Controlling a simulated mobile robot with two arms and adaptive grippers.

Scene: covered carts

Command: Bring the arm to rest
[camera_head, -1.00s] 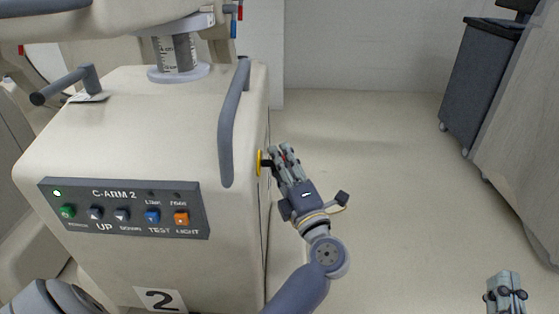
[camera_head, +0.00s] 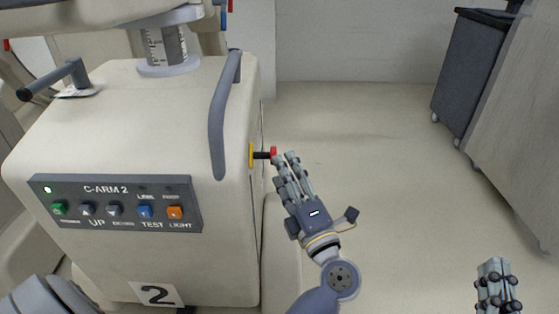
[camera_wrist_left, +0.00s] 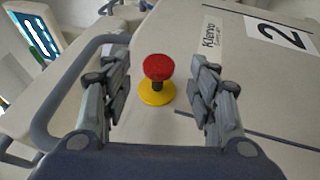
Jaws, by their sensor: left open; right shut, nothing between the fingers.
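My left gripper (camera_head: 284,158) is open beside the right side of the C-arm cart (camera_head: 130,250). It faces a red mushroom knob (camera_head: 273,153) on a black stem with a yellow base ring (camera_head: 251,155). In the left wrist view the red knob (camera_wrist_left: 158,67) and yellow ring (camera_wrist_left: 157,93) show between the spread fingers (camera_wrist_left: 158,90), which appear not to touch them. My right gripper (camera_head: 495,270) is shut and empty at the lower right, over the floor.
The cart has a grey handle (camera_head: 223,115) and a button panel (camera_head: 115,203) marked C-ARM 2. A dark grey cart (camera_head: 475,75) and a pale cabinet (camera_head: 520,130) stand at the right. The floor (camera_head: 370,150) between is clear.

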